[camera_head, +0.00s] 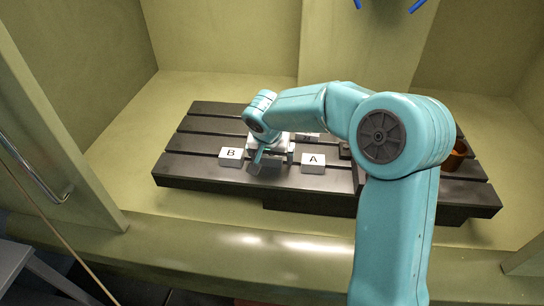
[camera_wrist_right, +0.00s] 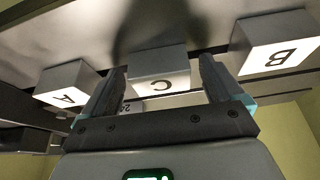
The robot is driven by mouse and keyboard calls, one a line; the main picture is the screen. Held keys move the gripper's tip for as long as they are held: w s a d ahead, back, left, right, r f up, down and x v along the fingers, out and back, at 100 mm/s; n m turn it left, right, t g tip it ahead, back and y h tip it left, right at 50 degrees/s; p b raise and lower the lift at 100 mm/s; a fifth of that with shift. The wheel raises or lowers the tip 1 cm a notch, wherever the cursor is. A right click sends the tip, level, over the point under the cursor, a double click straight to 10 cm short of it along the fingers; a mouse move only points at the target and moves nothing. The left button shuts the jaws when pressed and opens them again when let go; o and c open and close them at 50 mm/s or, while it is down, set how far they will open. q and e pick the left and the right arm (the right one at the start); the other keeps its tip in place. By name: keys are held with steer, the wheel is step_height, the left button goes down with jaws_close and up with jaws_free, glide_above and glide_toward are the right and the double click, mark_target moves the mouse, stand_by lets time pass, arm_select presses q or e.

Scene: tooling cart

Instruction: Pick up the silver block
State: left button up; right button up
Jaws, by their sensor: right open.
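Several pale silver-grey blocks with letters on them sit on the dark slotted plate (camera_head: 190,171). Block B (camera_head: 231,152) is left of my right gripper (camera_head: 274,158) and block A (camera_head: 313,168) is right of it. In the right wrist view, block C (camera_wrist_right: 158,82) shows between the two open fingers, near their tips, with block A (camera_wrist_right: 68,82) to the left and block B (camera_wrist_right: 278,54) to the right. Contact with C cannot be told. In the head view my gripper hides C. My left gripper is not in view.
Another pale block (camera_head: 307,135) lies behind the gripper, partly hidden. An orange-brown round object (camera_head: 457,156) stands at the plate's right end, partly behind my right arm. Greenish walls enclose the plate. The plate's left end is clear.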

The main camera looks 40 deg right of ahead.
steer(key=c, duration=1.2)
